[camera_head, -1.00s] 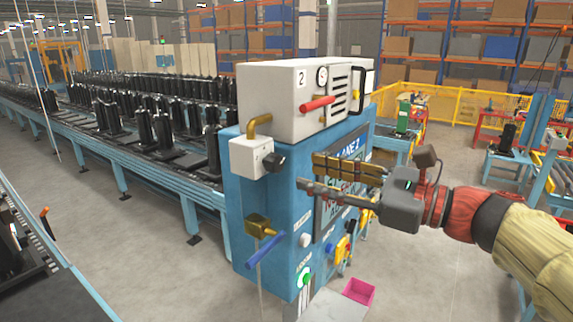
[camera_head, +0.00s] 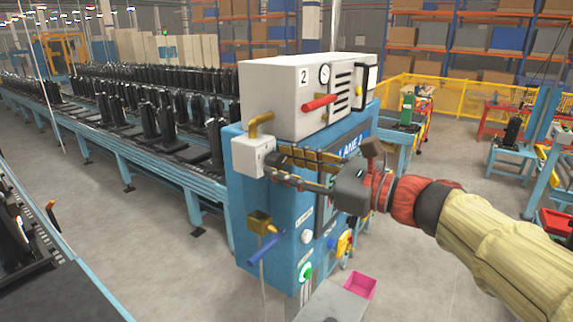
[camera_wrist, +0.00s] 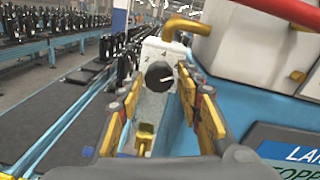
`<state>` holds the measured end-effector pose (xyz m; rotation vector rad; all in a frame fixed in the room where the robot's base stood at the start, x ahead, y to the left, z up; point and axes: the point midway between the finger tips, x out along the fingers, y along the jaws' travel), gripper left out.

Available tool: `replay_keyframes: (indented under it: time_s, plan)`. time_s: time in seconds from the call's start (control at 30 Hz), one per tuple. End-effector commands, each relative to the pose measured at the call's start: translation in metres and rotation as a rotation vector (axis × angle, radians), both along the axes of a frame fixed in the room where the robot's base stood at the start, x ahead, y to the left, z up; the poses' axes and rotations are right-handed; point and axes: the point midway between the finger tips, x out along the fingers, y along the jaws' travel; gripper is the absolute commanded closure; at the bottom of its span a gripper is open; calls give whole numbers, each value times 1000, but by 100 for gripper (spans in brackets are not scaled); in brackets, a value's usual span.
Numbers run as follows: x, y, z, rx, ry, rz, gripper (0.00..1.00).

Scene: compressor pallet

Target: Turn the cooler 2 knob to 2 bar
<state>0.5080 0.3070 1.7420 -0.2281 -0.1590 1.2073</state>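The black round knob (camera_wrist: 160,76) sits on the front of a small white regulator box (camera_wrist: 160,52), centred in the wrist view. A pale pointer line shows on its face; the scale marks around it are too small to read. In the head view the box (camera_head: 249,156) is fixed to the blue cabinet's left side, below a white unit labelled 2 (camera_head: 287,100), and my fingers largely hide the knob. My gripper (camera_head: 275,163) is open, its fingertips close to the knob. In the wrist view the fingers stand on either side of it; contact cannot be told.
A brass pipe (camera_head: 261,123) rises above the box. A red handle (camera_head: 320,102) and a small gauge (camera_head: 324,73) are on the white unit. A blue-handled valve (camera_head: 264,247) sits below. The blue cabinet (camera_head: 262,208) is close beside my gripper.

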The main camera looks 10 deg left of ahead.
Motion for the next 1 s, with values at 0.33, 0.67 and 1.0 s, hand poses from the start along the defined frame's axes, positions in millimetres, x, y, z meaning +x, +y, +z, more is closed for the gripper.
replay_keyframes:
  time_s: [0.33,0.67,1.0]
  plan:
    - [0,0,0,0,0,0,85]
    - [0,0,0,-1,-3,0,97]
    - [0,0,-4,-42,-106,0,97]
